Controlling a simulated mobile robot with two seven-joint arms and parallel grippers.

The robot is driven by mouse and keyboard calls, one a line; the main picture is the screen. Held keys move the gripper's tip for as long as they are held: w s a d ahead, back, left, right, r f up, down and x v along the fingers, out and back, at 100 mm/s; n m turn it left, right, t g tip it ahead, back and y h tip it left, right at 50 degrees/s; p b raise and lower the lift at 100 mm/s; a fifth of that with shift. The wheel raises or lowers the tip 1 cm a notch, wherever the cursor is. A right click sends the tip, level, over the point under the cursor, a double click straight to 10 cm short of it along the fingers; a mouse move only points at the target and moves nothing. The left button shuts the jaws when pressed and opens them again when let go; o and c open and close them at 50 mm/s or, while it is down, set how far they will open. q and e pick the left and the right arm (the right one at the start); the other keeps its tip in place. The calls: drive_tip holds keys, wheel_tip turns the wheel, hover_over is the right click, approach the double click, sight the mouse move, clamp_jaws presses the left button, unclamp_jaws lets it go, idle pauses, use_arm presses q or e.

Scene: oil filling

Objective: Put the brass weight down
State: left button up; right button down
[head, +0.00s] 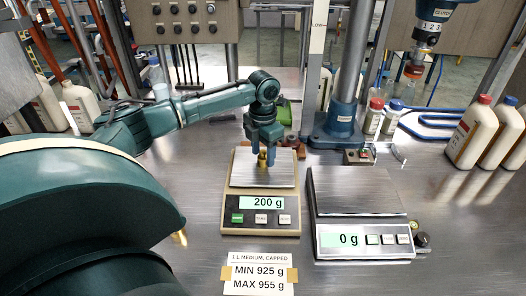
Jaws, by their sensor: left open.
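The brass weight (263,160) stands on the metal pan of the left scale (261,219), whose display reads 200 g. My left gripper (263,148) points down over the pan, with its fingers on either side of the weight's upper part. It is open, and the weight is partly hidden by the fingers. The right scale (359,240) has an empty pan and reads 0 g. My right gripper is not in view.
A card (259,275) reading MIN 925 g, MAX 955 g lies in front of the left scale. A stand (342,118) rises behind the scales. White bottles (474,133) stand at right, and more stand at far left. Steel table at front right is clear.

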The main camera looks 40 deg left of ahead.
sight(263, 151)
use_arm(q)
wheel_tip(263, 151, up, 12)
idle(0.4)
drive_tip(key=shift+s+d, duration=0.1)
idle(0.5)
